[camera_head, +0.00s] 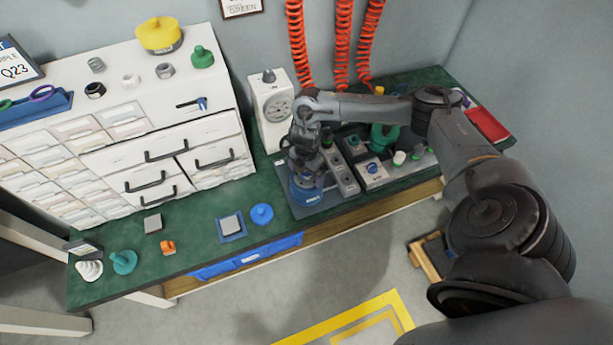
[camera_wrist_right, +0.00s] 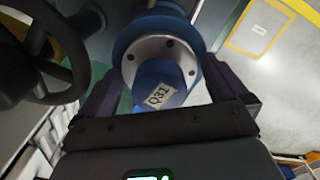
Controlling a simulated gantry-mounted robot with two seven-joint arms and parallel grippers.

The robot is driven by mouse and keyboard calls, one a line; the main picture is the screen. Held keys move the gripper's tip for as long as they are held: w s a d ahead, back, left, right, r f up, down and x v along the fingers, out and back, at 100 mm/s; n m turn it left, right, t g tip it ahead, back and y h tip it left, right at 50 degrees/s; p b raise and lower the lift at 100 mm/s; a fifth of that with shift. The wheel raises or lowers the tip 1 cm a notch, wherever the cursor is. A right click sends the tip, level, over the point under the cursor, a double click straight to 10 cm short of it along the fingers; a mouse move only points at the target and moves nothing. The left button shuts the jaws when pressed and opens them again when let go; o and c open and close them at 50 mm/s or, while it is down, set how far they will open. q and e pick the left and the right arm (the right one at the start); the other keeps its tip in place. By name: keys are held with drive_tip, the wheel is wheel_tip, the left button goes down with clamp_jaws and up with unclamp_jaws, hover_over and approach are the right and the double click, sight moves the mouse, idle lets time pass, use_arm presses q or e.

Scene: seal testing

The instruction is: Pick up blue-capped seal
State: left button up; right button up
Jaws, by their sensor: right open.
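A blue flanged part with a short blue cylinder labelled Q31 (camera_wrist_right: 160,91) shows in the right wrist view. Its grey ring face has several bolt holes. In the head view a blue round part (camera_head: 307,197) sits on the grey plate of the test rig, partly hidden under my right gripper (camera_head: 302,168). My right gripper is open, with its fingers on either side of the labelled blue cylinder; I cannot tell whether they touch it. Another blue knobbed cap (camera_head: 262,214) stands on the green bench top to the left. My left gripper is not in view.
A white dial gauge (camera_head: 271,106) and control boxes (camera_head: 373,172) stand close to my right gripper. A dark handwheel (camera_wrist_right: 40,50) shows at left in the wrist view.

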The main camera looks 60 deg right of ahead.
drive_tip(key=shift+r, duration=0.1)
drive_tip(key=c, duration=1.2)
drive_tip(key=shift+r+p, duration=0.35)
drive_tip(key=shift+r, duration=0.45)
drive_tip(key=r, duration=0.1)
drive_tip(key=r+p, duration=0.1)
drive_tip(key=r, duration=0.1)
drive_tip(key=shift+s+d, duration=0.2)
drive_tip(key=shift+d, duration=0.1)
drive_tip(key=shift+s+d+r+p, duration=1.1)
drive_tip(key=shift+d+r, duration=0.4)
drive_tip(key=shift+r, duration=0.4)
drive_tip(key=shift+s+d+r+p, duration=0.95)
drive_tip(key=shift+d+r+p, duration=0.3)
drive_tip(key=shift+d+r, duration=0.5)
drive_tip(key=shift+s+d+r+p, duration=1)
drive_tip(key=shift+d+r+p, duration=0.25)
drive_tip(key=shift+r, duration=0.8)
